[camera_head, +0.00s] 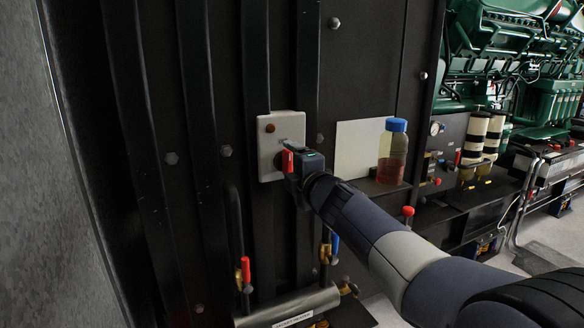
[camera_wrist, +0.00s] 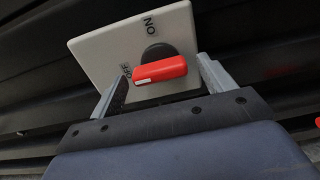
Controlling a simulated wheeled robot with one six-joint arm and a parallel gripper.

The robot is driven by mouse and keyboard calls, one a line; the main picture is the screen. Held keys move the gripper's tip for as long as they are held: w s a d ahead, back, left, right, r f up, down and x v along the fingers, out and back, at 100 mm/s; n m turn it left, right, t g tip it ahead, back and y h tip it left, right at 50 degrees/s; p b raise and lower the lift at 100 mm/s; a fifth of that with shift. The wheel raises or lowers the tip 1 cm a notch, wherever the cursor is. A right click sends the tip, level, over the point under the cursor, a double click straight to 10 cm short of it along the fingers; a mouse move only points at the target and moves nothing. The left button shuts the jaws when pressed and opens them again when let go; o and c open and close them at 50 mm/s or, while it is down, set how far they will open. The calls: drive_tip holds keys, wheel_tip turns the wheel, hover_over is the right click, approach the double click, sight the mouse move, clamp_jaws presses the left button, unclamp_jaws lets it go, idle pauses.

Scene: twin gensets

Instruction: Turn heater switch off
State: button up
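The heater switch is a white plate (camera_head: 282,131) on the black cabinet, also in the wrist view (camera_wrist: 100,42). Its round black base carries a red handle (camera_wrist: 160,70), seen partly in the head view (camera_head: 288,160). The plate reads "ON" near its top and "OFF" at its left in the wrist view. The handle lies nearly level there, its pale-marked left end close to the "OFF" label. My gripper (camera_wrist: 164,76) is at the switch, fingers apart on either side of the handle, with small gaps visible. In the head view my gripper (camera_head: 296,164) covers the plate's lower right.
A blue-capped bottle of red liquid (camera_head: 393,152) stands on a ledge right of the switch, before a pale panel (camera_head: 358,147). Red-handled (camera_head: 246,270) and blue-handled valves (camera_head: 335,244) sit below. Green engines (camera_head: 515,60) stand at the right.

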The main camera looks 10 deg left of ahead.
drive_tip(key=v, duration=1.1)
drive_tip(key=shift+w, duration=0.1)
drive_tip(key=shift+x, duration=5.4)
